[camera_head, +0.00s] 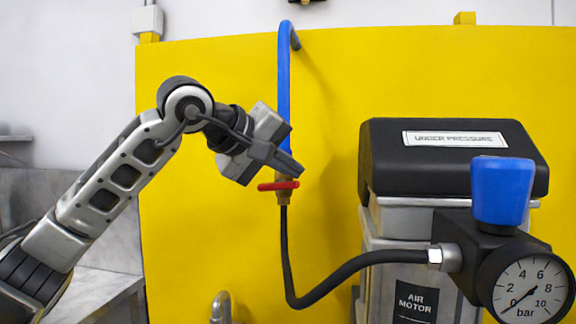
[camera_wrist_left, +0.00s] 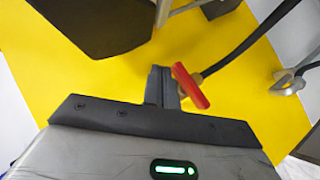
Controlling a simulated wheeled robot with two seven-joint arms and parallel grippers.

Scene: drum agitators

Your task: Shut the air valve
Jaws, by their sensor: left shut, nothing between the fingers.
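The air valve (camera_head: 283,197) is a brass body on the line between the blue pipe (camera_head: 284,90) and the black hose (camera_head: 335,277). Its red lever (camera_head: 278,185) lies about level, across the line. My left gripper (camera_head: 298,170) is shut and empty, its tips just above the lever in the head view. In the left wrist view the closed fingers (camera_wrist_left: 162,87) are right beside the red lever (camera_wrist_left: 190,86); I cannot tell whether they touch. Part of the valve body is hidden there behind the lever. My right gripper is not in view.
A yellow panel (camera_head: 210,220) stands behind the pipe. At right are the air motor (camera_head: 390,225) with its black cover, a blue regulator knob (camera_head: 502,190) and a pressure gauge (camera_head: 530,290), needle near 0. A metal hook-shaped pipe (camera_head: 221,305) stands below.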

